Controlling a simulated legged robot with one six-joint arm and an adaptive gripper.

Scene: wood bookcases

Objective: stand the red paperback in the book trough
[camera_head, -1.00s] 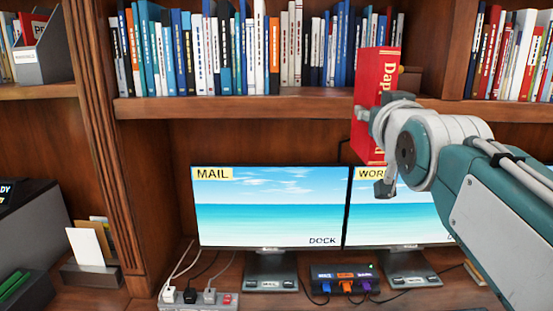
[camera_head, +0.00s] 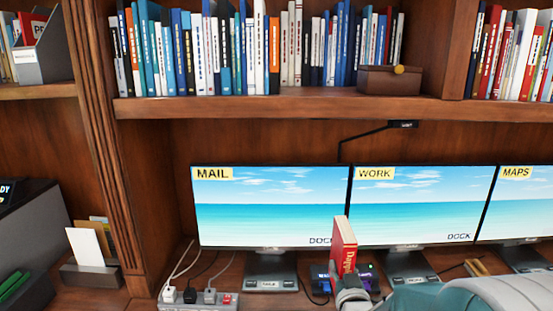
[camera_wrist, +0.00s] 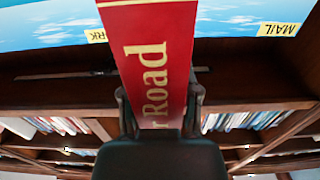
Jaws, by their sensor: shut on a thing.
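The red paperback (camera_head: 343,246) stands nearly upright in front of the seam between the MAIL and WORK monitors, low in the head view. My gripper (camera_head: 348,286) is shut on its lower part; the arm hides the desk beneath. In the wrist view the red cover (camera_wrist: 150,45) with gold letters runs between the two fingers of my gripper (camera_wrist: 160,108). I cannot make out a book trough for certain. A small tan wooden piece (camera_head: 477,267) lies on the desk to the right, partly hidden by my arm.
Monitors MAIL (camera_head: 270,207), WORK (camera_head: 410,205) and MAPS (camera_head: 520,205) stand close behind the book. A dock with cables (camera_head: 362,275) is beside it, and a power strip (camera_head: 205,302) is at left. The shelf above (camera_head: 240,107) holds many books and a brown box (camera_head: 390,80).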

